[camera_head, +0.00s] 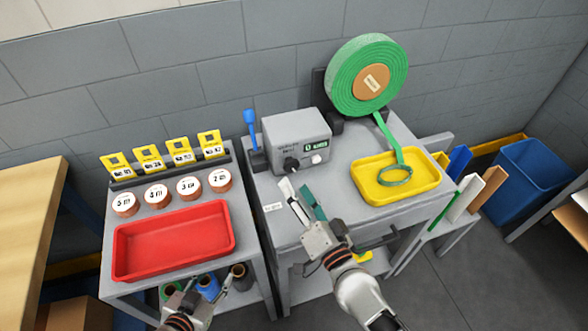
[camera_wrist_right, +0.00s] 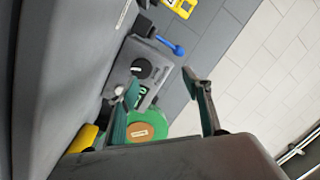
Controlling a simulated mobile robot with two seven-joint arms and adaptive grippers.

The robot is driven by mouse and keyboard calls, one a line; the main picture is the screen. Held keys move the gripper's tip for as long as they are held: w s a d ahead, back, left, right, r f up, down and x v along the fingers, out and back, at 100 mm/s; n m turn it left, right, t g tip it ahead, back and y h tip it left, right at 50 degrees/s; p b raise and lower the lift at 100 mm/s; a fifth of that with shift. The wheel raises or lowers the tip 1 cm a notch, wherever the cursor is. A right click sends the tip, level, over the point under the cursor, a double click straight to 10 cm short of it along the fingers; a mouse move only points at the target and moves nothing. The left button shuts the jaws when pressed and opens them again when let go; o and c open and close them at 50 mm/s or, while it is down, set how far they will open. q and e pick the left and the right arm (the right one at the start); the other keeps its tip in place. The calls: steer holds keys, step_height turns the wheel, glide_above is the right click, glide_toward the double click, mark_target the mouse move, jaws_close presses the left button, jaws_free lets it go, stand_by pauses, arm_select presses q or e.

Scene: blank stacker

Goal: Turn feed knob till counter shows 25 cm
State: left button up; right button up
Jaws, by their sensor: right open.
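The grey feed box (camera_head: 297,135) stands on the middle table, with a black feed knob (camera_head: 291,164) low on its front. The counter (camera_head: 316,146) is a small dark display with green characters too small to read. In the right wrist view the knob (camera_wrist_right: 142,68) shows a pale pointer mark, and the counter (camera_wrist_right: 140,97) is partly hidden by a finger. My right gripper (camera_head: 303,200) is open and empty in front of the box, apart from the knob. My left gripper (camera_head: 190,296) is low at the bottom, near the red tray's front; its jaw opening is unclear.
A green strap roll (camera_head: 367,75) stands behind, its strap running down into a yellow tray (camera_head: 432,183). A blue-handled tool (camera_head: 250,128) stands left of the box. The left table holds a red tray (camera_head: 120,262), round labelled pieces and yellow tags. A blue bin (camera_head: 530,180) is at right.

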mark_target(293, 167)
steer(key=w+f+m+h, duration=0.1)
steer(key=d+f+m+h, duration=0.1)
steer(key=m, duration=0.1)
steer(key=shift+w+d+f+t, duration=0.15)
steer(key=shift+w+f+t, duration=0.05)
steer(key=shift+w+t, duration=0.15)
steer(key=x, duration=0.7)
steer(key=shift+w+f, duration=0.15)
steer(key=shift+w, duration=0.2)
steer(key=c, duration=1.1)
